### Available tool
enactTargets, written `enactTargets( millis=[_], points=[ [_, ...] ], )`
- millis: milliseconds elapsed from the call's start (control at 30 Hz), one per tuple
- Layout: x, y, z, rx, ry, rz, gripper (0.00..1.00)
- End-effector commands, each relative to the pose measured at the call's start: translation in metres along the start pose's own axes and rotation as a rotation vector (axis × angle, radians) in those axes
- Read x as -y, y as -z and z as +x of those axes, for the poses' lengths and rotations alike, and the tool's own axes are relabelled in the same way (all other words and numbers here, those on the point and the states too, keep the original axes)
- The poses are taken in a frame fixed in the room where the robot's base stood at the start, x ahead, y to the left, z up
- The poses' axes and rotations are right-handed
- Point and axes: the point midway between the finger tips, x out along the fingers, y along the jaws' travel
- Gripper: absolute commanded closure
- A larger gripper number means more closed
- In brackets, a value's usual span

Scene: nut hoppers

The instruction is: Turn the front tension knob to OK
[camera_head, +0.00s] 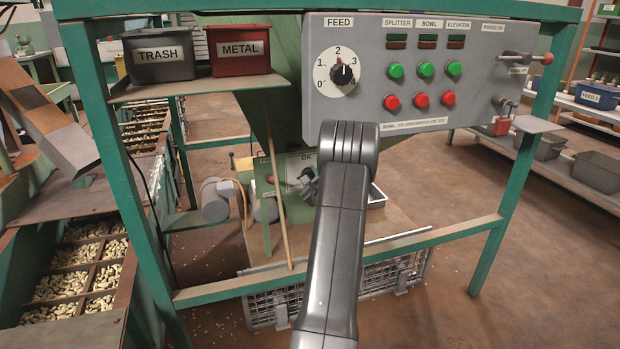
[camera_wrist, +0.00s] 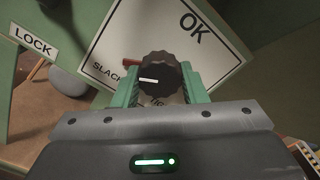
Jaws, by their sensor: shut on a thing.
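The tension knob (camera_wrist: 157,72) is dark and ribbed, with a white mark on its face. It sits on a white label plate (camera_wrist: 105,50) that reads OK at upper right and SLACK at left; a third word below is mostly hidden. The white mark lies left of the knob's middle and points toward the SLACK side, not OK. My gripper (camera_wrist: 158,84) has its green fingers on both sides of the knob, shut on it. In the head view the plate (camera_head: 293,167) shows beyond my arm, and my gripper (camera_head: 308,184) is small and partly hidden there.
A grey control panel (camera_head: 430,70) with a FEED dial hangs above my arm. A green frame rail (camera_head: 440,238) crosses in front. A wooden stick (camera_head: 277,200) leans left of the knob. A LOCK label (camera_wrist: 33,43) is left of the plate.

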Motion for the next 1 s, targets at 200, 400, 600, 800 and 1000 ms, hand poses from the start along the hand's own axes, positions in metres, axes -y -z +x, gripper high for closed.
enactTargets(
  millis=[200,400,600,800,1000],
  points=[
    [-0.0005,0.0,-0.0002,0.0,-0.001,0.086,0.84],
    [-0.0005,-0.0001,-0.0002,0.0,-0.001,0.237,0.84],
    [-0.0004,-0.0003,-0.0002,-0.001,-0.001,0.426,0.84],
    [0.0001,-0.0009,-0.0002,-0.001,-0.001,0.617,0.84],
    [0.0002,-0.0013,-0.0002,-0.001,-0.001,0.808,0.84]
  ],
)
